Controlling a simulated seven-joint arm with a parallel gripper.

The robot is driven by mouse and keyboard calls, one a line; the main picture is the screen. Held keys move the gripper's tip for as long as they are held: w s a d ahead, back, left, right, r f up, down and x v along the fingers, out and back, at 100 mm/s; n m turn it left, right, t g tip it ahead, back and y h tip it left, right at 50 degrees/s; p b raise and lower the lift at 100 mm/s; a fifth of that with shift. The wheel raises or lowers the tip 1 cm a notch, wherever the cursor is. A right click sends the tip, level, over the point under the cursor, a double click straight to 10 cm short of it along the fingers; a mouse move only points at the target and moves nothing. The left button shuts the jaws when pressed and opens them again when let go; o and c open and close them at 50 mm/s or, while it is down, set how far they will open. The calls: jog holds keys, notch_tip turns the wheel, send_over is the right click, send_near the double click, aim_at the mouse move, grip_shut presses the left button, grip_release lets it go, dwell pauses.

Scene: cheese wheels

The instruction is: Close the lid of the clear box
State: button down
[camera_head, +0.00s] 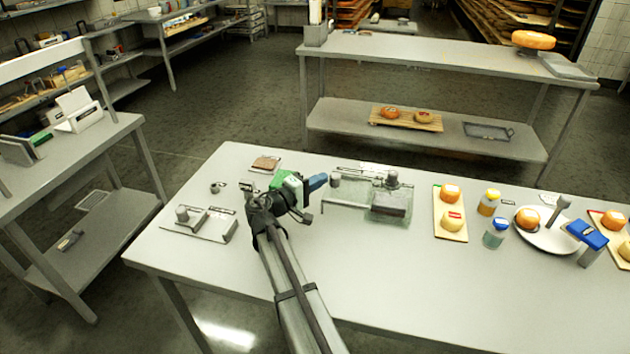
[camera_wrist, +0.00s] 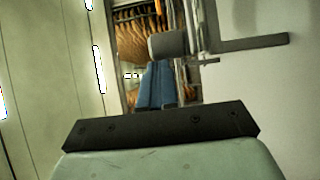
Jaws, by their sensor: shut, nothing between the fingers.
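The clear box (camera_head: 408,184) stands on the table right of my gripper, with something dark inside. A flat, see-through panel with a grey cylinder (camera_head: 335,181) at its left end extends left from it; I take this to be the lid, lying open, but the edges are faint. My gripper (camera_head: 322,180) has blue fingers and is shut and empty, held sideways with its tips close to the grey cylinder. In the wrist view the blue fingers (camera_wrist: 158,72) end just below a grey cylinder (camera_wrist: 167,45). I cannot tell whether they touch it.
A flat grey plate with a knob (camera_head: 215,225) lies left of my arm. A brown block (camera_head: 266,164) lies behind it. Right of the box are a yellow board (camera_head: 450,230) with cheeses, bottles (camera_head: 490,203) and a white plate (camera_head: 548,240). The front table area right of my arm is clear.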

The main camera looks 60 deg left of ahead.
aim_at(347, 195)
jog(key=w+d, duration=0.9)
jog(key=shift+w+d, duration=0.1)
jog(key=shift+d, duration=0.05)
jog(key=s+a, duration=0.1)
jog(key=s, duration=0.1)
jog(key=s+a, duration=0.1)
jog(key=a, duration=0.1)
jog(key=shift+s, duration=0.4)
jog(key=s, duration=0.3)
jog(key=s+d, duration=0.1)
jog(key=s, duration=0.2)
jog(key=s+d, duration=0.1)
jog(key=s, duration=0.3)
